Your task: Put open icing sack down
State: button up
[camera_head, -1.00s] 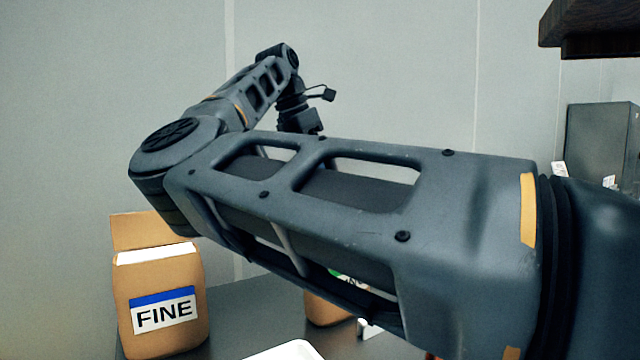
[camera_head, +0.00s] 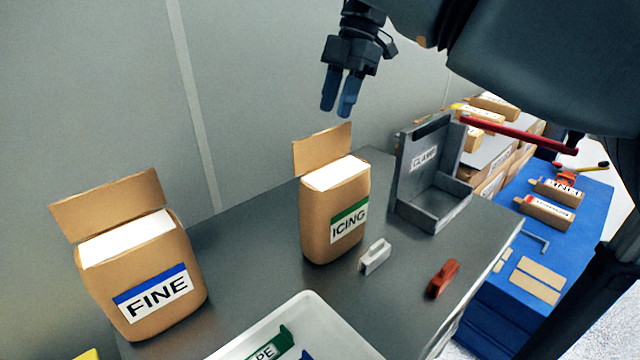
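The icing sack (camera_head: 325,215) is a brown paper bag with a green-banded ICING label. It stands upright on the grey table (camera_head: 255,250), its top flap up and white powder showing at the opening. My gripper (camera_head: 342,112) hangs above it, fingers pointing down, clear of the flap. The two blue fingers are a little apart with nothing between them.
An open FINE sack (camera_head: 150,285) stands at the left. A white tray (camera_head: 335,335) is in front, with a grey clamp stand (camera_head: 425,180), a white clip (camera_head: 375,256) and a red clip (camera_head: 443,278) to the right. A blue bench (camera_head: 590,200) lies beyond.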

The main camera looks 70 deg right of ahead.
aim_at(325, 131)
jog(key=x, duration=0.3)
jog(key=p+x, duration=0.1)
jog(key=x, duration=0.3)
jog(key=shift+w+d+p, duration=0.1)
jog(key=shift+w+p, duration=0.15)
jog(key=shift+p, duration=0.05)
jog(key=shift+w+f, duration=0.1)
jog(key=shift+f, duration=0.3)
jog(key=shift+f+b, duration=0.25)
jog(key=shift+b, duration=0.25)
grip_shut()
dwell(0.4)
dwell(1.1)
